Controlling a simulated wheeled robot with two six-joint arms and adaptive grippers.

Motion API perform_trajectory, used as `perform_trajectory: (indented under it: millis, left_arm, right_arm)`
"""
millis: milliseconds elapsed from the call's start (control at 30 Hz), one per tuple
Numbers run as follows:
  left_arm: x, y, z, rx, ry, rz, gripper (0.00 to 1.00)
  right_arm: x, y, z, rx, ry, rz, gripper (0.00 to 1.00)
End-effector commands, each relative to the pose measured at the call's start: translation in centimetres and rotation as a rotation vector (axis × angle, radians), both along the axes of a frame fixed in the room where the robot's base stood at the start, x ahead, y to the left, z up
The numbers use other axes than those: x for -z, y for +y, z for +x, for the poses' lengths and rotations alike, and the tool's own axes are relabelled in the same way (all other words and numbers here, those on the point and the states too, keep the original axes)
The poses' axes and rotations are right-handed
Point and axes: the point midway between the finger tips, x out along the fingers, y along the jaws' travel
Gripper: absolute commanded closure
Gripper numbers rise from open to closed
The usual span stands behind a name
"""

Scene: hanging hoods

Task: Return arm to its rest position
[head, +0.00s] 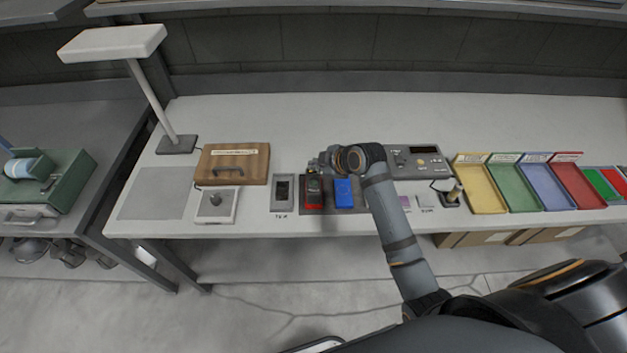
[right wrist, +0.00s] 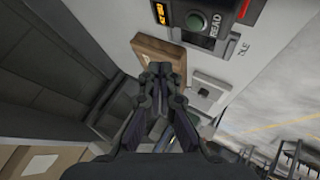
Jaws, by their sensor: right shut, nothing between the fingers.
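My right arm reaches from the lower right of the head view over the white bench (head: 270,115). Its right gripper (head: 316,166) is above the bench, just behind a red-and-black device (head: 313,192) and left of a blue block (head: 344,193). In the right wrist view the fingers of this right gripper (right wrist: 158,75) are together, with nothing between them. I do not see my left gripper.
A lamp (head: 115,43) and a wooden case (head: 222,166) stand to the left. A grey device (head: 283,192) is left of the red-and-black one. A control console (head: 420,160) and yellow (head: 482,188), green, blue and red trays are to the right.

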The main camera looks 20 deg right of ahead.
Motion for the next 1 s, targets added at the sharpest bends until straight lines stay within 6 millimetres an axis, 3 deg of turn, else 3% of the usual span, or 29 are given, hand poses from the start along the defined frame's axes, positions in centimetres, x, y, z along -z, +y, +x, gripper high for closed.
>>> perform_trajectory:
  millis: [600,667,800,1000]
  left_arm:
    - [0.0,0.0,0.0,0.0,0.0,0.0,1.0]
    - [0.0,0.0,0.0,0.0,0.0,0.0,1.0]
    - [0.0,0.0,0.0,0.0,0.0,0.0,1.0]
    - [0.0,0.0,0.0,0.0,0.0,0.0,1.0]
  right_arm:
    - [0.4,-0.1,-0.5,0.013,0.014,0.004,1.0]
    - [1.2,-0.4,-2.0,0.057,0.055,0.019,1.0]
    - [3.8,-1.8,-8.1,0.268,0.213,0.077,1.0]
    - [5.4,-3.9,-16.1,0.59,0.379,0.141,1.0]
